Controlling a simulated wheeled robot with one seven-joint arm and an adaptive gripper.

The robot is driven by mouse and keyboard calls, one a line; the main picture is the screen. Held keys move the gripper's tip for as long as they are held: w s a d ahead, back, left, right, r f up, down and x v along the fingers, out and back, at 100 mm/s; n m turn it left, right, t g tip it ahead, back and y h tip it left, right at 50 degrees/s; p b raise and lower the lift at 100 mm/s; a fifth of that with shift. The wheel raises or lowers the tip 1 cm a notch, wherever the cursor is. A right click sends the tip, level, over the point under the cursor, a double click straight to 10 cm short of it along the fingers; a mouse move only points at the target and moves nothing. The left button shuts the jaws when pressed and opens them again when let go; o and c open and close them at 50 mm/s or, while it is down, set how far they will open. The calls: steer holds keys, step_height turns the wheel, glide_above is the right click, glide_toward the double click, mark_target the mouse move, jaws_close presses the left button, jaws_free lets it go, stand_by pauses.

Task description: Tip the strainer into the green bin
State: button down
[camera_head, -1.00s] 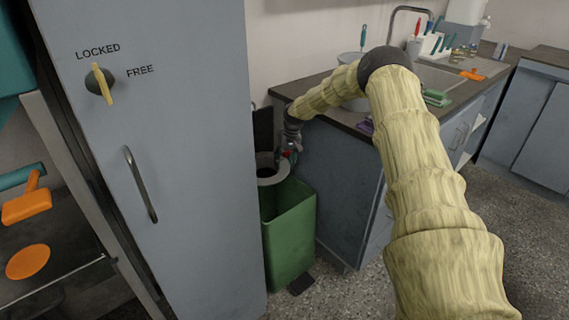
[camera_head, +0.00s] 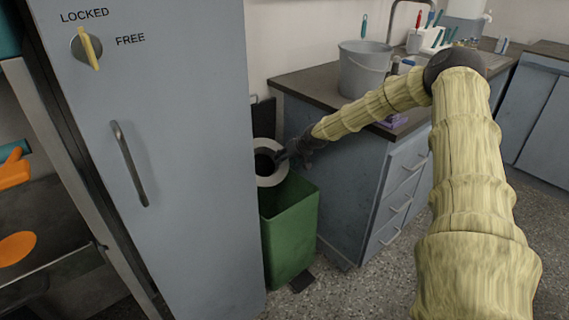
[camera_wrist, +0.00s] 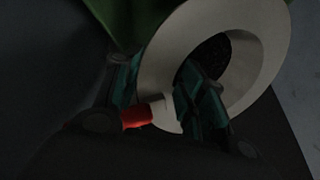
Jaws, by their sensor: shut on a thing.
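The strainer (camera_head: 271,178) shows in the head view as a pale ring with a dark middle, tilted at the mouth of the green bin (camera_head: 290,237). My gripper (camera_head: 285,155) is shut on the strainer's near side. In the wrist view the strainer's pale rim (camera_wrist: 160,62) and dark mesh lie past the fingers of my gripper (camera_wrist: 160,95). A red and white piece shows between the fingers. A strip of green at the top of the wrist view looks like the bin. The bin's inside is mostly hidden in the head view.
A tall grey cabinet (camera_head: 165,200) with a LOCKED/FREE knob (camera_head: 87,48) stands close left of the bin. A counter (camera_head: 300,80) with a grey bucket (camera_head: 364,70) stands to the right. Floor is free in front of the drawers.

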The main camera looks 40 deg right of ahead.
steer(key=t+b, duration=0.3)
steer(key=shift+s+f, duration=0.15)
steer(key=shift+s, duration=0.15)
steer(key=t+b, duration=0.1)
steer(key=s+t+b, duration=0.1)
steer(key=b, duration=0.1)
steer(key=shift+f, duration=0.4)
steer(key=t+b, duration=0.1)
steer(key=b, duration=0.1)
steer(key=t+b, duration=0.1)
steer(key=b, duration=0.1)
steer(key=shift+s+f+n, duration=0.3)
steer(key=t+b, duration=0.1)
steer(key=b, duration=0.1)
steer(key=f+t+b, duration=0.1)
steer(key=b, duration=0.2)
steer(key=shift+s+y+b, duration=0.3)
steer(key=shift+s, duration=0.05)
steer(key=t+b, duration=0.1)
steer(key=b, duration=0.2)
steer(key=t+b, duration=0.1)
steer(key=b, duration=0.1)
steer(key=shift+s+f+n+t, duration=0.25)
steer(key=shift+s+n+t, duration=0.05)
steer(key=shift+s+f+t+b, duration=0.15)
steer(key=shift+t+b, duration=0.25)
steer(key=shift+b, duration=0.55)
steer(key=shift+b, duration=0.3)
